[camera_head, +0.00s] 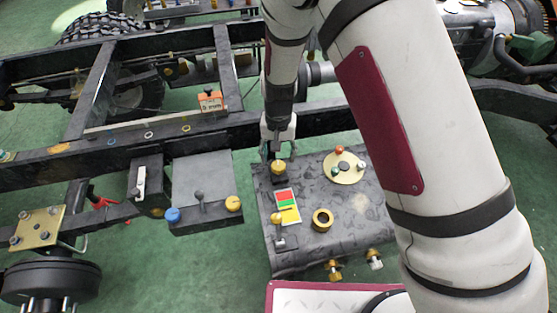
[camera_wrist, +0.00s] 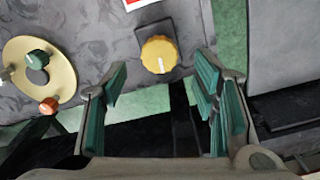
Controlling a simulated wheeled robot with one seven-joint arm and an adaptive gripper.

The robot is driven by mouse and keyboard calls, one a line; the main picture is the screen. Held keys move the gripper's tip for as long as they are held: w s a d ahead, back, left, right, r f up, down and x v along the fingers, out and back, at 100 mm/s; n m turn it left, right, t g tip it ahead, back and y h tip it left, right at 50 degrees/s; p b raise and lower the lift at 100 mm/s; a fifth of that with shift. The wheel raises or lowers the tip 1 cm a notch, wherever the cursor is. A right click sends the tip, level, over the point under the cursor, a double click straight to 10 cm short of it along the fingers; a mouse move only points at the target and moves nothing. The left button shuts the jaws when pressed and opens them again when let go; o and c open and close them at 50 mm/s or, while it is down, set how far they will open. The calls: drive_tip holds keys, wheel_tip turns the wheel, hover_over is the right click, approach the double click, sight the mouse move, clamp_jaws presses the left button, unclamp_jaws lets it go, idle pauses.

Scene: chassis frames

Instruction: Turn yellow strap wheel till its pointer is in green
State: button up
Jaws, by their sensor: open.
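A yellow wheel (camera_head: 278,167) sits on a dark square base at the far left corner of the grey tank. In the wrist view the yellow wheel (camera_wrist: 159,54) has a ribbed rim and a short white pointer mark on the side toward my gripper. A card with white, red, green and yellow bands (camera_head: 287,206) lies on the tank nearer the head camera. Only its white and red end shows in the wrist view (camera_wrist: 140,4). My gripper (camera_wrist: 160,80) is open and empty, its green-padded fingers spread to either side just short of the wheel. In the head view my gripper (camera_head: 277,146) is partly hidden.
A round cream plate (camera_head: 343,168) with small knobs and a yellow ring (camera_head: 322,220) are on the same tank. A separate panel (camera_head: 205,214) with a blue knob, lever and another yellow knob stands left. A black frame rail (camera_head: 310,123) runs behind the tank.

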sight(279, 165)
wheel_tip(279, 165, up, 8)
drive_tip(key=shift+f, duration=0.1)
idle(0.6)
wheel_tip(279, 165, down, 12)
drive_tip(key=n+b, duration=1.3)
drive_tip(key=n, duration=0.2)
drive_tip(key=shift+s+d+n+b, duration=0.1)
drive_tip(key=shift+n+b, duration=0.2)
drive_tip(key=shift+b, duration=0.1)
drive_tip(key=c, duration=1.2)
